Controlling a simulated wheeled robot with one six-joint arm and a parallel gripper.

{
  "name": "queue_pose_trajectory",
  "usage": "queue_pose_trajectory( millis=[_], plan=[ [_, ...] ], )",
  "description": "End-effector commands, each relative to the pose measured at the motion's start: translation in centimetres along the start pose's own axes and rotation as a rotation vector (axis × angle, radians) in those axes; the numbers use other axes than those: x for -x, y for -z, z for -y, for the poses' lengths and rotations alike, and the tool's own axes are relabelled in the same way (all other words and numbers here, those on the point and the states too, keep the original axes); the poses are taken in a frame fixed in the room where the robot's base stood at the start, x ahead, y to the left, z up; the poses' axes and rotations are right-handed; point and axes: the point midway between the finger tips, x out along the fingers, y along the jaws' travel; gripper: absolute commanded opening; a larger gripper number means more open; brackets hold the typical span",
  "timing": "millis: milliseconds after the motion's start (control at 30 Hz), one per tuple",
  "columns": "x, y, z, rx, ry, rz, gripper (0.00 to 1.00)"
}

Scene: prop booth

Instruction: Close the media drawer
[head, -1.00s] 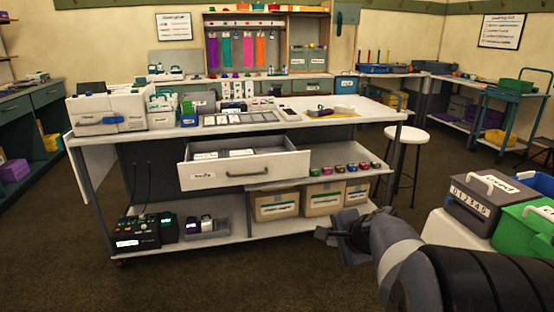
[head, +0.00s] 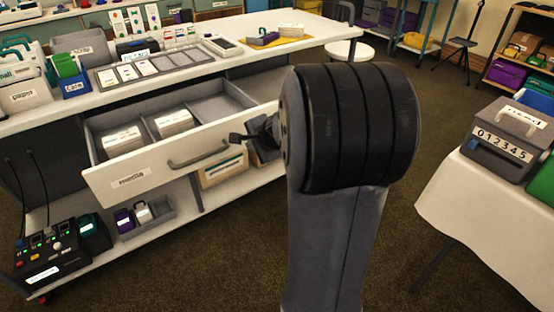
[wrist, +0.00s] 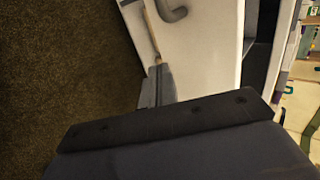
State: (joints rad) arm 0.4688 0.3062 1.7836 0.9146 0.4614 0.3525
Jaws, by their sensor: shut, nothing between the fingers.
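The media drawer (head: 185,155) hangs open under the white worktop, its light front panel labelled "media". Stacks of white cards (head: 123,140) show in its compartments. A grey bar handle (head: 200,154) crosses the middle of the front; part of it also shows in the wrist view (wrist: 174,11). My gripper (head: 250,138) is shut and empty at the right end of the drawer front, right of the handle. In the wrist view, the gripper tips (wrist: 157,85) lie at the pale front panel (wrist: 205,45). I cannot tell whether they touch it. My arm hides the panel's far right.
The worktop (head: 290,52) carries a card tray (head: 160,65) and boxes. A control box (head: 45,255) and a cardboard box (head: 222,170) sit on the lower shelf. A white-covered table (head: 470,205) with a grey counter box (head: 507,135) stands at right. Carpet between is clear.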

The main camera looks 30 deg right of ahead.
Motion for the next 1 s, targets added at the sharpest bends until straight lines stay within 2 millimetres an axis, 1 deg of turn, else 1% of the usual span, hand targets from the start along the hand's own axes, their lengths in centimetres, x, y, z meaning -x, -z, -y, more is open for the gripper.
queue_pose_trajectory(
  millis=[33,100,300,800,1000],
  plan=[
    [-0.8,-0.1,0.3,0.002,-0.001,0.003,0.0],
    [-1.5,-0.1,1.2,0.001,-0.001,0.003,0.0],
    [-2.8,-0.1,2.5,0.001,0.0,0.001,0.0],
    [-3.2,0.0,2.8,0.0,0.0,0.001,0.0],
    [-4.0,-0.1,3.8,0.001,-0.002,0.002,0.0]
  ],
)
